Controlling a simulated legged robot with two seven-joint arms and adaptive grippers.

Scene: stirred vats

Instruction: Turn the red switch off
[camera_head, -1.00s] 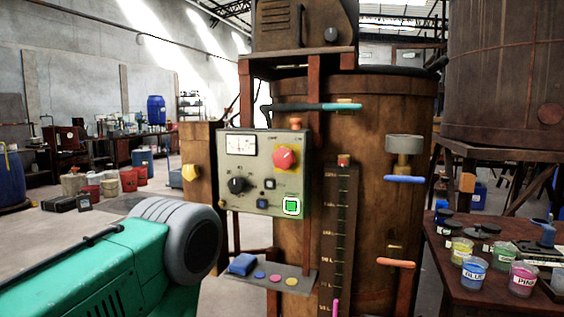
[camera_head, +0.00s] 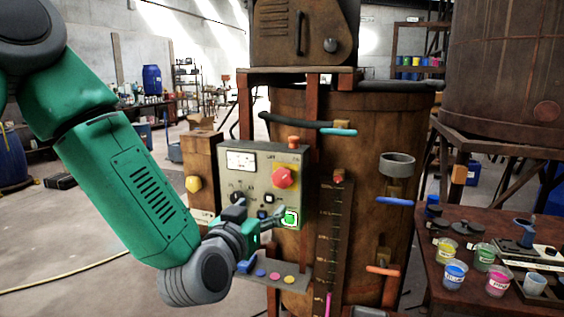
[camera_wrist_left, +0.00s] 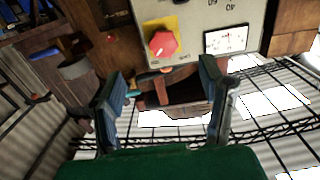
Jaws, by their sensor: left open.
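The red switch (camera_head: 284,177) is a red knob on a yellow plate at the upper right of the grey control panel (camera_head: 232,184). It also shows in the left wrist view (camera_wrist_left: 163,44), beyond my fingertips. My left gripper (camera_head: 262,210) is in front of the lower part of the panel, below the red switch, with its fingers spread. In the left wrist view my left gripper (camera_wrist_left: 164,76) is open and empty, with nothing between its fingers. It appears apart from the switch. My right gripper is not in view.
A lit green button (camera_head: 291,216) and a white meter (camera_head: 241,161) are on the panel. A small shelf (camera_head: 299,285) with coloured discs is below it. A rusty vat (camera_head: 360,140) stands behind. A table with paint cups (camera_head: 455,273) is at the right.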

